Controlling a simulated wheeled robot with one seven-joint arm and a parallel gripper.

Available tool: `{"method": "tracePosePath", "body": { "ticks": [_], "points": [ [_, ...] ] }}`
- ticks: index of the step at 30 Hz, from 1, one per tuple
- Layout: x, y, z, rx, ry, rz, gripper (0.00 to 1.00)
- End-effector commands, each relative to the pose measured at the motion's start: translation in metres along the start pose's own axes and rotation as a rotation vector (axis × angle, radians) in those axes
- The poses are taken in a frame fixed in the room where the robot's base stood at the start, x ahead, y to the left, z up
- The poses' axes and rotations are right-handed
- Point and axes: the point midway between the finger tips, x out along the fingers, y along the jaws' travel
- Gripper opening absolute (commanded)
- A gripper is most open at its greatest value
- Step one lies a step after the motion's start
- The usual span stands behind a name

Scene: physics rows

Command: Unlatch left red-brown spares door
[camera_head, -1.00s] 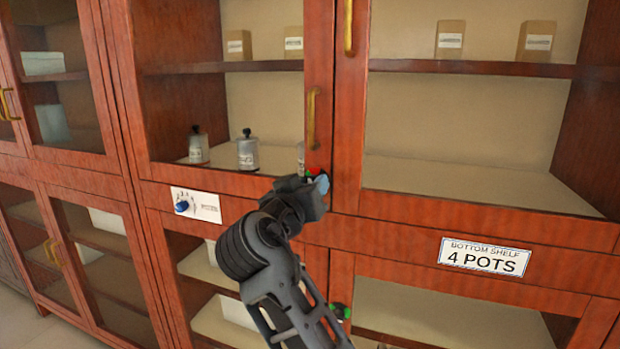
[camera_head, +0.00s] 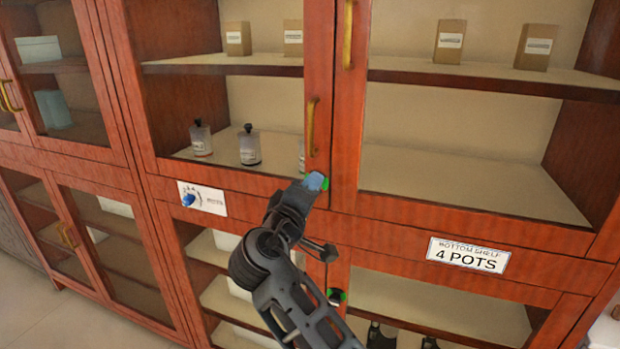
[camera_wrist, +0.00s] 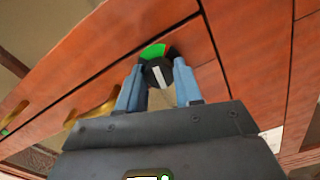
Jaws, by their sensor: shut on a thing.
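The left red-brown spares door (camera_head: 318,70) is a glazed upper cabinet door with a brass handle (camera_head: 311,127); it looks closed. My gripper (camera_head: 316,181) is at its lower right corner, with blue fingers. In the wrist view, the fingers are shut on a round black latch knob (camera_wrist: 157,73) with a white line. A green and red dial shows behind the knob. In the head view only green shows beside the fingertips; my gripper hides the rest of the latch.
The neighbouring right door (camera_head: 347,120) has its own brass handle (camera_head: 348,35). A lower latch (camera_head: 337,296) shows green beside my arm. Bottles (camera_head: 249,146) stand behind the glass.

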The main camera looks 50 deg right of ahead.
Motion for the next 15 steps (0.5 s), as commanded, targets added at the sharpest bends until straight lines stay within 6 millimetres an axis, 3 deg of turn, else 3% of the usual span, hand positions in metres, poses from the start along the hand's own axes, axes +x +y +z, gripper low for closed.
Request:
{"method": "tracePosePath", "body": {
  "ticks": [15],
  "points": [
    [-0.0006,-0.0002,-0.0011,-0.202,0.003,-0.001,0.04]
  ]
}}
